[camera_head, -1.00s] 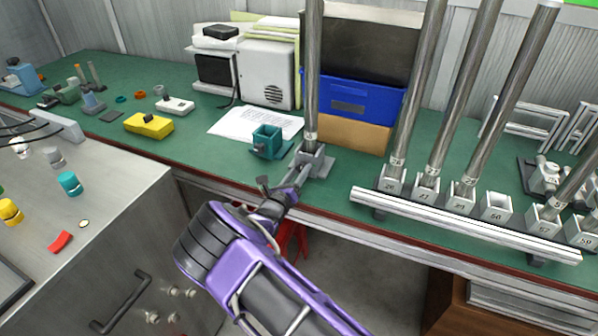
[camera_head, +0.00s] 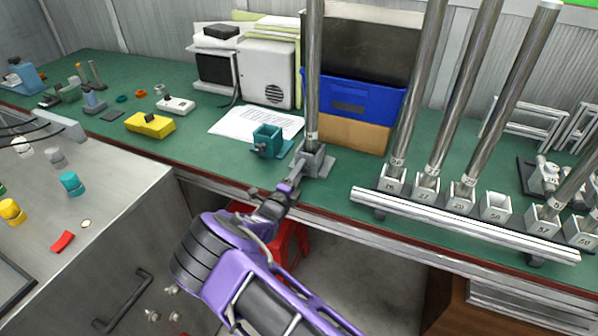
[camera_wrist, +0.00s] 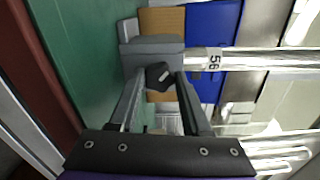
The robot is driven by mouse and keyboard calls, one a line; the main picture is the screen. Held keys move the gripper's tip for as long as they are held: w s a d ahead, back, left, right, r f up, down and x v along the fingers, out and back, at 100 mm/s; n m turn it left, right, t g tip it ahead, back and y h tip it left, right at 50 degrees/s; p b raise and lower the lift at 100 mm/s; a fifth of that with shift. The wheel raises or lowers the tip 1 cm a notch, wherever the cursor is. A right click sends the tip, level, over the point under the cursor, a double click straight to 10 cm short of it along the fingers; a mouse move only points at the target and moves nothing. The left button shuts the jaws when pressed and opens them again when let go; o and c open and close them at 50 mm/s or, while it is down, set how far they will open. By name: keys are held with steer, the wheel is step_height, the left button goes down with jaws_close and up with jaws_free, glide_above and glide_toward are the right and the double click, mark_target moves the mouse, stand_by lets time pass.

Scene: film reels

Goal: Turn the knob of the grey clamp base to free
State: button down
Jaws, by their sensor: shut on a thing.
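The grey clamp base (camera_head: 313,161) stands on the green bench and holds an upright steel pole (camera_head: 313,85). It also shows in the wrist view (camera_wrist: 152,50), with the pole marked 56 running off to the right. Its knob (camera_wrist: 158,75) is a dark, angular piece with a small light mark on the near face. My gripper (camera_wrist: 158,88) is shut on the knob, one finger on each side. In the head view my gripper (camera_head: 294,181) reaches the front of the base, and the knob is hidden there.
A teal clamp base (camera_head: 268,138) stands empty close to the left. A blue box (camera_head: 350,98) is behind. The bench's front edge (camera_head: 330,213) runs under my arm.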

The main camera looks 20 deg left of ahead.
steer(key=n, duration=0.4)
steer(key=shift+f+n, duration=0.1)
steer(key=shift+n, duration=1.9)
steer(key=shift+c, duration=1.8)
jaws_free()
steer(key=s+a+p, duration=0.1)
steer(key=s, duration=1.6)
steer(key=shift+s+a+p, duration=0.15)
steer(key=shift+s+p, duration=0.1)
steer(key=shift+p, duration=0.05)
